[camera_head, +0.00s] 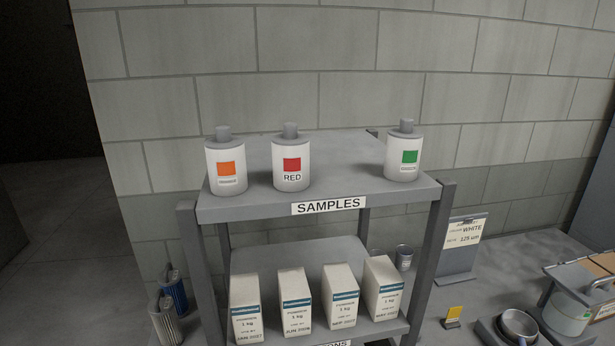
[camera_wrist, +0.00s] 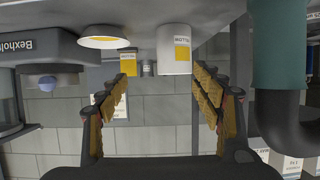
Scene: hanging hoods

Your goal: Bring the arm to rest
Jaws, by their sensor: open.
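My gripper (camera_wrist: 160,88) shows in the wrist view with its two brown-padded fingers spread wide apart and nothing held between them. The wrist picture looks upside down. Past the fingertips stands a white canister (camera_wrist: 172,60) with a yellow label, apart from both fingers as far as I can tell. My arm and gripper do not show in the head view.
The head view shows a grey shelf (camera_head: 330,188) marked SAMPLES, with orange (camera_head: 226,163), red (camera_head: 291,160) and green (camera_head: 404,153) labelled bottles. Several white boxes (camera_head: 340,298) stand below. A steel bowl (camera_head: 518,326) sits right. A thick dark pipe (camera_wrist: 280,100) shows in the wrist view.

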